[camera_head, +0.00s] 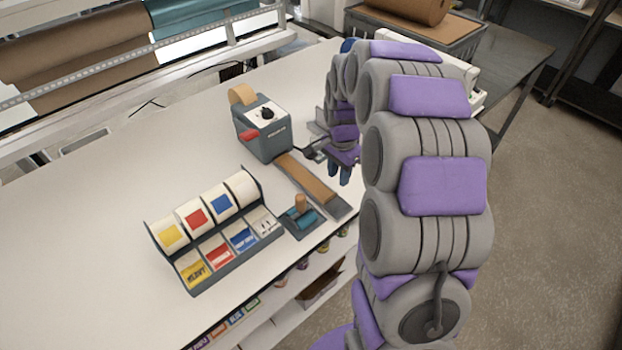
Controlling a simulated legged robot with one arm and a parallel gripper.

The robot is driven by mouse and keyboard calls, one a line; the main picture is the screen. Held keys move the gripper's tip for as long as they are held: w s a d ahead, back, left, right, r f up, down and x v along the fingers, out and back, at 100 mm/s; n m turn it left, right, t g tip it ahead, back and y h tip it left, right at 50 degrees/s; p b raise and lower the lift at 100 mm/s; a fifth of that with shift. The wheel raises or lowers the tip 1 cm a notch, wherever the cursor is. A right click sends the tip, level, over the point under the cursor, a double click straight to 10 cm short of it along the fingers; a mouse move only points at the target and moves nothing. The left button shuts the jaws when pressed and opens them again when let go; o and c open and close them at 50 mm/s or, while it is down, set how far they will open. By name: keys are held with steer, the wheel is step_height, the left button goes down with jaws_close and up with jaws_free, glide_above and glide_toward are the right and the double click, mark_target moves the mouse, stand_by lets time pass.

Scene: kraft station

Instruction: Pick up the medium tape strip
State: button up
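A brown tape strip (307,180) lies on a long grey plate that runs out from the front of the tape dispenser (262,128) toward the table's front edge. It is the only loose-looking strip I can make out, and I cannot judge its size class. My gripper (340,174) hangs to the right of the strip, near the dispenser's front, with blue fingertips pointing down. The two fingertips look apart, with nothing visible between them. I cannot tell how high the gripper is above the table.
A label rack (258,262) with several coloured rolls stands at the left front. A small teal tool with a wooden knob (300,213) sits between rack and plate. Paper rolls (75,60) line the back left. The white table (90,240) is clear at left.

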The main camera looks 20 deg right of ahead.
mark_target(336, 198)
steer(key=a, duration=0.1)
steer(key=a+f, duration=0.1)
steer(key=a, duration=0.1)
steer(key=shift+f, duration=0.25)
steer(key=shift+s+f, duration=0.1)
steer(key=shift+f, duration=0.15)
steer(key=d+f, duration=0.1)
steer(key=d+f+b, duration=0.1)
steer(key=f, duration=0.1)
steer(key=d+f, duration=0.1)
steer(key=shift+f+b, duration=0.4)
steer(key=shift+a+r, duration=0.15)
steer(key=shift+a, duration=1.05)
steer(key=c, duration=0.3)
steer(key=shift+d, duration=0.35)
jaws_close()
steer(key=shift+s+d, duration=0.1)
steer(key=shift+d, duration=0.45)
